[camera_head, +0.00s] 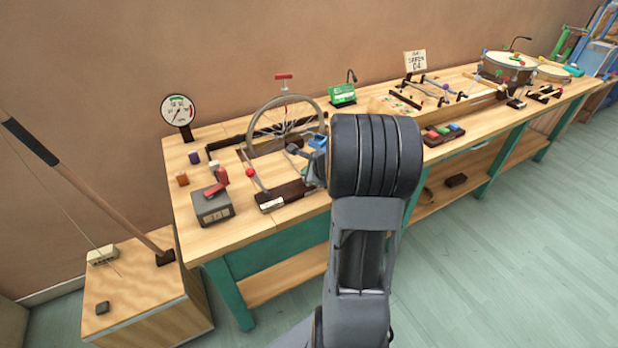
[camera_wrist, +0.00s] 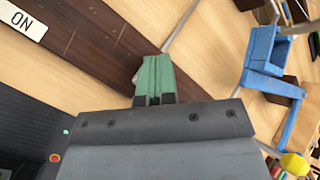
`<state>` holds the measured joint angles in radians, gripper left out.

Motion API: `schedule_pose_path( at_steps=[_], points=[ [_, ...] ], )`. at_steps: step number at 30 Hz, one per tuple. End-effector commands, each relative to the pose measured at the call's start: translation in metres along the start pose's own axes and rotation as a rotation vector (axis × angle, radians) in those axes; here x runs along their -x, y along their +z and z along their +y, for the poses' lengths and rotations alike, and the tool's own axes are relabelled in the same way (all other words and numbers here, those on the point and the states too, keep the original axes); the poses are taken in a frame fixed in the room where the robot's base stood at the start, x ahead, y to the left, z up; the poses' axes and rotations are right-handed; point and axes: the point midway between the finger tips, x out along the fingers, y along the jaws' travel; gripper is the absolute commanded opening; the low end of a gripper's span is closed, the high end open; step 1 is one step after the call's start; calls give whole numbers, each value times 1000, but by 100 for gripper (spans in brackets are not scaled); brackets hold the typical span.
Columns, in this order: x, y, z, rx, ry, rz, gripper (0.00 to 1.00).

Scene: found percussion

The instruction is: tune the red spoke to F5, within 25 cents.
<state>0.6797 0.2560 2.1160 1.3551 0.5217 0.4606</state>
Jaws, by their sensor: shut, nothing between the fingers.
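A spoked wheel (camera_head: 284,121) stands upright in the bench, with a red-topped piece (camera_head: 284,76) above its rim. I cannot pick out the red spoke by colour. A green box (camera_head: 342,95), perhaps a display, stands behind to the right; its text is too small to read. In the head view my gripper is mostly hidden behind my arm, near a dark wooden base (camera_head: 292,192). In the wrist view my gripper's green fingertips (camera_wrist: 153,78) are shut with nothing between them, over the dark base (camera_wrist: 85,45), whose white label (camera_wrist: 22,19) reads ON.
A blue tool or bracket (camera_wrist: 268,75) lies right of the fingertips, with a yellow knob (camera_wrist: 293,165) below it. A red ball-topped lever (camera_head: 250,173) and a grey box with a red handle (camera_head: 212,205) stand left. A round dial (camera_head: 178,109) is at the back left.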

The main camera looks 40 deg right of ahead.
Motion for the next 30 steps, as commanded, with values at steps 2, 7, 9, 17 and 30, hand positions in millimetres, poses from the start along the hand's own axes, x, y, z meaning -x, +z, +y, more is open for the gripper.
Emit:
schedule_pose_path(
  at_steps=[2, 7, 9, 17, 30],
  points=[
    [3, 2, -2, 0, 0, 0, 0],
    [9, 7, -7, 0, 0, 0, 0],
    [12, 8, -8, -1, 0, 0, 0],
    [12, 9, -9, -1, 0, 0, 0],
    [24, 17, -17, 1, -1, 0, 0]
  ],
)
